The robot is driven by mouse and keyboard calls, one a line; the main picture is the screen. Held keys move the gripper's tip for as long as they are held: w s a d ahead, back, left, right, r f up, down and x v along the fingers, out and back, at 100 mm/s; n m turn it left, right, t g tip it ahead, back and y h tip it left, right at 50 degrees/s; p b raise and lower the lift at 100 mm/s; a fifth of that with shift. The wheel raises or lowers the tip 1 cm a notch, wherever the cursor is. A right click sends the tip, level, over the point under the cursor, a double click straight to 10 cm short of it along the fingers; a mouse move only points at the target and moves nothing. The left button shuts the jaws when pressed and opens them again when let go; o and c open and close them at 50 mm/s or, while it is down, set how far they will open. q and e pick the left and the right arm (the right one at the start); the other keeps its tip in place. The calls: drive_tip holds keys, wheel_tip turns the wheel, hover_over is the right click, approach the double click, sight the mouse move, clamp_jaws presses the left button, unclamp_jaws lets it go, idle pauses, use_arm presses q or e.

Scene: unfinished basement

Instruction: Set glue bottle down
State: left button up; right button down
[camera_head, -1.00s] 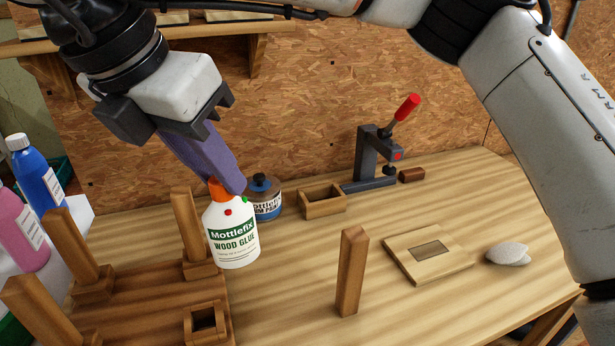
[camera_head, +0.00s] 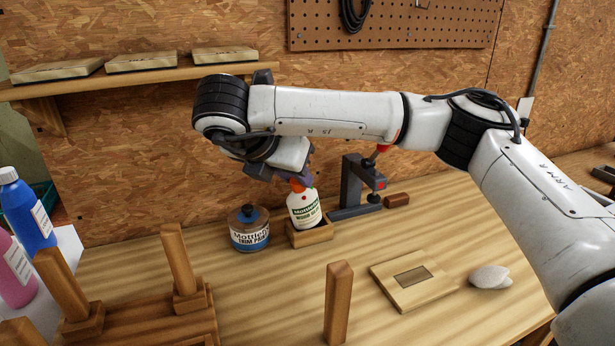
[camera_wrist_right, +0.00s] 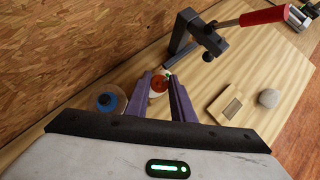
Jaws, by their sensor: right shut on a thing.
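The white glue bottle (camera_head: 305,212), with a green label and orange cap, is upright at the small open wooden box (camera_head: 310,238) at the back of the workbench. Its lower end appears inside the box, behind the front wall; I cannot tell whether it rests on the bottom. My right gripper (camera_head: 300,182) is shut on the bottle near its orange cap, coming from above. In the right wrist view the orange cap (camera_wrist_right: 159,83) sits between the two purple fingers. My left gripper is not in view.
A paint tin (camera_head: 249,229) stands close to the left of the box. A dark clamp (camera_head: 352,187) with a red handle stands to the right. A wooden post (camera_head: 338,300), a framed plate (camera_head: 414,276) and a pale stone-like lump (camera_head: 489,277) are nearer. Bench between is clear.

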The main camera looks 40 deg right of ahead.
drive_tip(key=shift+w+d+f+g+y, duration=0.3)
drive_tip(key=shift+w+d+f+y, duration=0.15)
drive_tip(key=shift+d+f, duration=0.3)
drive_tip(key=shift+w+d+r+g+y, duration=0.15)
drive_tip(key=shift+w+d+y, duration=0.05)
drive_tip(key=shift+d+y, duration=0.15)
drive_tip(key=shift+w+d+r+g+y, duration=0.15)
drive_tip(key=shift+d+y, duration=0.05)
drive_tip(key=shift+d, duration=0.15)
drive_tip(key=shift+w+d+r+g+y, duration=0.2)
drive_tip(key=shift+d+y, duration=0.1)
drive_tip(key=shift+d, duration=0.1)
drive_tip(key=shift+w+d+r+g+y, duration=0.1)
drive_tip(key=shift+w+d+y, duration=0.1)
drive_tip(key=shift+d+y, duration=0.15)
drive_tip(key=shift+x, duration=1.1)
drive_tip(key=shift+s+a+f, duration=0.1)
drive_tip(key=shift+a+f, duration=0.1)
drive_tip(key=shift+f, duration=0.25)
drive_tip(key=c, duration=1.5)
unclamp_jaws()
drive_tip(key=shift+f, duration=0.15)
